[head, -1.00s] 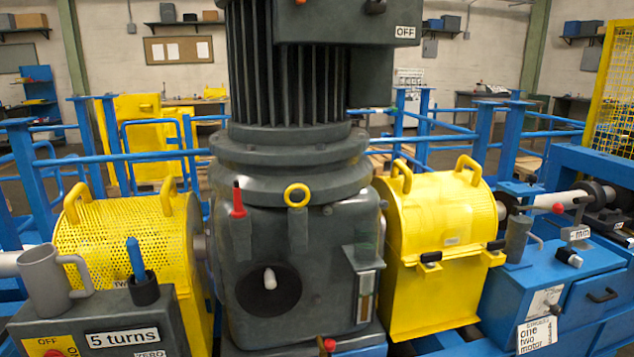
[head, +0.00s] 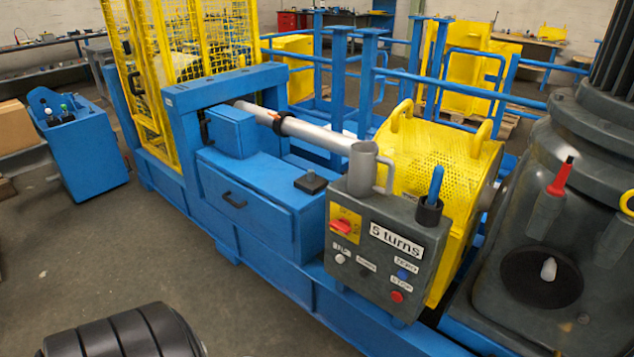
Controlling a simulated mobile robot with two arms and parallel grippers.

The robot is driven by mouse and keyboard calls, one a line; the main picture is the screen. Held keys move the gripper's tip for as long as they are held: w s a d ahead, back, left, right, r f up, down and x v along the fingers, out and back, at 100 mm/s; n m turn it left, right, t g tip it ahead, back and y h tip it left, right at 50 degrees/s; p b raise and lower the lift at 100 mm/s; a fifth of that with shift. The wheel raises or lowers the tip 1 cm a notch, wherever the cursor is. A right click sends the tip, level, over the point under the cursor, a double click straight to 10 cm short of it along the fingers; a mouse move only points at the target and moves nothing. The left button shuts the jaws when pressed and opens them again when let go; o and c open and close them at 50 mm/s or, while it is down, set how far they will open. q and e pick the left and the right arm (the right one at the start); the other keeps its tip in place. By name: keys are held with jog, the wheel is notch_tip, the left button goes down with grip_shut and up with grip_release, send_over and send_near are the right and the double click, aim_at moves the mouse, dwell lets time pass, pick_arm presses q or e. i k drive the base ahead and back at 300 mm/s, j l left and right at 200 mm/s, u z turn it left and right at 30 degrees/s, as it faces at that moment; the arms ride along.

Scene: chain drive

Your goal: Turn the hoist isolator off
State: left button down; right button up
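A red rotary switch handle (head: 341,227) sits on a yellow plate (head: 346,213) at the upper left of the grey control box (head: 385,275). It looks like an isolator, but I cannot read a hoist label on it. The handle looks roughly sideways, slightly tilted; its exact position is too small to tell. Nothing touches it. Neither of my grippers is in view.
The box carries a "5 turns" label (head: 397,240), a blue button (head: 403,274) and a red stop button (head: 397,296). A grey mug (head: 361,172) and a blue-handled tool (head: 435,185) in a black cup stand on top.

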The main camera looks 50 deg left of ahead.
aim_at(342, 225)
jog(key=u, duration=1.35)
